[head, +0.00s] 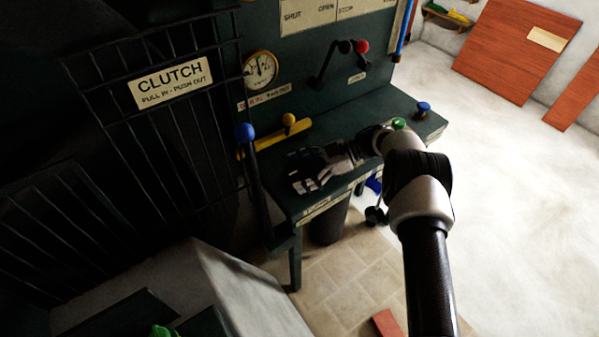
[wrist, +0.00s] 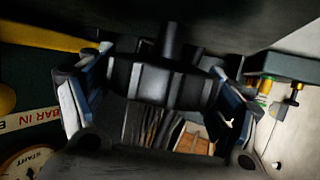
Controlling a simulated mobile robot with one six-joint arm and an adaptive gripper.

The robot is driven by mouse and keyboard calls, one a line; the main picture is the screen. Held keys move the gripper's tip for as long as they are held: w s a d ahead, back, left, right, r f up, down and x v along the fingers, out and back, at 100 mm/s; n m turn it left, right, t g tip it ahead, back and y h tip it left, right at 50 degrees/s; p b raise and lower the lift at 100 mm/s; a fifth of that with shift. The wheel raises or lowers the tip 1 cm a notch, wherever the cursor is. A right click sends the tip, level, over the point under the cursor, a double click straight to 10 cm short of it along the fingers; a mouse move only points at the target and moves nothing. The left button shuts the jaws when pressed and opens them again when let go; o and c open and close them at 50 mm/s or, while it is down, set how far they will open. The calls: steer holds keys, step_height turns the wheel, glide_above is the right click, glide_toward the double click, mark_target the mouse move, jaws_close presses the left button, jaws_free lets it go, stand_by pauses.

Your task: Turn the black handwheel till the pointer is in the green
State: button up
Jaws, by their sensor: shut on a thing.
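The black handwheel (wrist: 160,84) shows in the wrist view as a dark ribbed body between my fingers, with a short stem running to a dark surface. My gripper (head: 312,178) is over the left part of the green bench in the head view, with one finger on each side of the wheel, shut on it. In the head view I cannot make out the wheel behind my gripper. A round dial (head: 261,68) with a pale face and brass rim is on the panel; its pointer and any green band are too small to read. Part of a dial (wrist: 25,162) also shows in the wrist view.
A yellow bar (head: 268,140) and a blue-knobbed lever (head: 249,150) stand left of my gripper. A red-knobbed crank (head: 340,58) is on the panel behind. A blue knob (head: 423,108) and green button (head: 398,124) are to the right. Open floor lies right.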

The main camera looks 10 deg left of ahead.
mark_target(308, 168)
steer(key=shift+r, duration=0.1)
stand_by(0.5)
steer(key=o, duration=1)
steer(key=v, duration=0.7)
steer(key=shift+w+d, duration=0.15)
